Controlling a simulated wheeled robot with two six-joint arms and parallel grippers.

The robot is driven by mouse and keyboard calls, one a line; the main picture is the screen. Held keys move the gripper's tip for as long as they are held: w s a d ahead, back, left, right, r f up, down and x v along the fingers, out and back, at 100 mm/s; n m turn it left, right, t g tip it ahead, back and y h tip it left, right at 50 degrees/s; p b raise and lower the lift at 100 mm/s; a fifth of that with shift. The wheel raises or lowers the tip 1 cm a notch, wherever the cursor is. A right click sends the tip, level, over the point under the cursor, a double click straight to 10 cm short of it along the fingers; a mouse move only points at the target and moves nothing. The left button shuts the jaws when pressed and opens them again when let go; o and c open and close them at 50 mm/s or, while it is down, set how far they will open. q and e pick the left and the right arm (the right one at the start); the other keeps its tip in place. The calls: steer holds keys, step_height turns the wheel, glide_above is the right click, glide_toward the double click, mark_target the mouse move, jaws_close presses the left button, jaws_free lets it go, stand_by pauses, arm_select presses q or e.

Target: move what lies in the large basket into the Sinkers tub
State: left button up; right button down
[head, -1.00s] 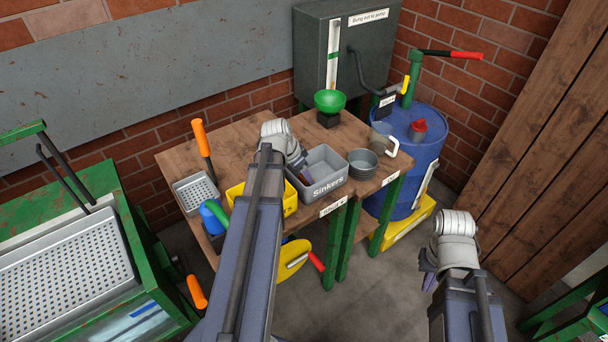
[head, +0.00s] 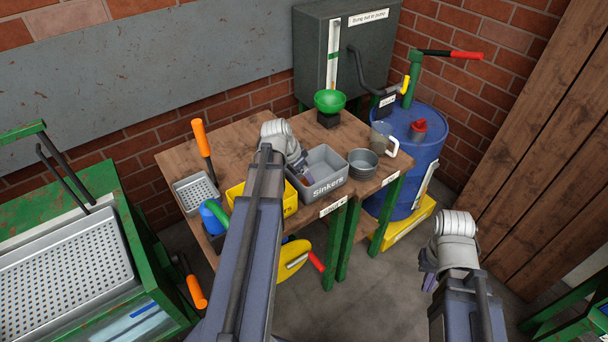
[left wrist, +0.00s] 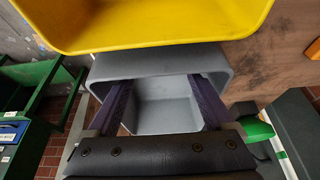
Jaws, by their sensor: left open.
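The large basket (head: 62,262), a perforated metal tray, sits in the green machine at the left; I see nothing lying in the part that shows. The grey Sinkers tub (head: 328,188) stands on the wooden table. My left gripper (head: 303,168) is at the left side of this tub, pointing down into it. In the left wrist view the left gripper (left wrist: 165,88) is open, its two purple fingers apart over the grey tub (left wrist: 160,62), with nothing between them. My right gripper (head: 430,280) hangs at the lower right, away from the table; its fingers are mostly hidden.
A yellow tub (head: 290,203) stands left of the Sinkers tub, partly behind my left arm. A round grey pot (head: 363,163), a clear jug (head: 381,137) and a green bowl (head: 330,101) are nearby. A small perforated basket (head: 190,197) sits at the table's left.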

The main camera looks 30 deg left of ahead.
arm_select(q)
steer(key=shift+r+p, duration=0.35)
steer(key=shift+r, duration=0.2)
steer(key=p+v, duration=1)
steer(key=v, duration=0.2)
steer(key=shift+p, duration=0.4)
steer(key=shift+f, duration=0.15)
steer(key=s+d+g+y, duration=0.1)
steer(key=s+d, duration=0.3)
steer(key=d, duration=1.2)
steer(key=s+d+f+g+y, duration=0.1)
steer(key=s+d, duration=0.4)
steer(key=d, duration=1.2)
steer(key=shift+s+d+f+n+g+y, duration=0.25)
steer(key=shift+g+y, duration=0.25)
steer(key=shift+g, duration=0.7)
